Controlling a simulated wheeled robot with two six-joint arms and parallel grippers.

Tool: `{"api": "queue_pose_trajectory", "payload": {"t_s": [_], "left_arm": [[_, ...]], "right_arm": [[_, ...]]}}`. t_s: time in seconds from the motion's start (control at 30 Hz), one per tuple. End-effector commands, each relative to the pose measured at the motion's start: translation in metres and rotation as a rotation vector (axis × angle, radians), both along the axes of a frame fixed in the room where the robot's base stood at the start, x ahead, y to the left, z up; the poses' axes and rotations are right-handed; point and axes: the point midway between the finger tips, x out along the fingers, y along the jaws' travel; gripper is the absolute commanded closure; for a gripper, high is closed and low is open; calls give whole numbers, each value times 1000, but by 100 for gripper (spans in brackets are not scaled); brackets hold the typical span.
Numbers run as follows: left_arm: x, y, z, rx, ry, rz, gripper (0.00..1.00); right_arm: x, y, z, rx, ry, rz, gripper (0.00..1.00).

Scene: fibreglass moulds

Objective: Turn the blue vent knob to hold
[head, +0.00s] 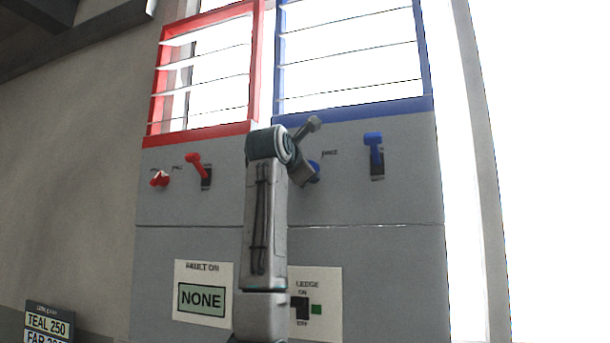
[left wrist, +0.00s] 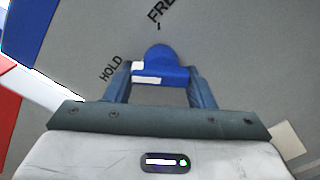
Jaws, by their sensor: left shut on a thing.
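The blue vent knob (left wrist: 160,54) is in the left wrist view, between the fingers of my left gripper (left wrist: 161,80). The gripper is shut on it. The knob's rounded end points up the picture, toward a small dark tick below the partly cut-off label "FRE" (left wrist: 162,10). The label "HOLD" (left wrist: 111,68) is to the left of the knob. A white strip shows on the knob's left part. In the head view the blue knob (head: 314,174) is mostly hidden behind my left wrist and gripper. My right gripper is in neither view.
The grey panel (head: 400,200) carries a red knob (head: 160,179), a red lever (head: 195,162) and a blue lever (head: 374,147). Above are red-framed (head: 256,60) and blue-framed (head: 427,60) louvre windows. Below, a sign (head: 202,299) reads "NONE", beside a ledge sign (head: 328,284).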

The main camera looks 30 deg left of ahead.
Motion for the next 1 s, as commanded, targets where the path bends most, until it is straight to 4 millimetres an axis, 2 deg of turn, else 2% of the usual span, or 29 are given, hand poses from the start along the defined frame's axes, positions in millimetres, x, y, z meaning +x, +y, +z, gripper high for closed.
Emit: {"api": "queue_pose_trajectory", "payload": {"t_s": [0.33, 0.87, 0.9, 0.97, 1.0], "left_arm": [[1, -1, -4, -124, -23, -1, 74], [2, -1, -4, -144, -26, 0, 74], [2, -1, -4, -144, -26, 0, 43], [2, -1, -4, -144, -27, -1, 31], [2, -1, -4, -144, -27, -1, 29]], "right_arm": [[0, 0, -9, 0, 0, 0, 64], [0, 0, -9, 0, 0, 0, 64], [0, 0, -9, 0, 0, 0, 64], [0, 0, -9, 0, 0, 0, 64], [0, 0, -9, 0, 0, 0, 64]]}}
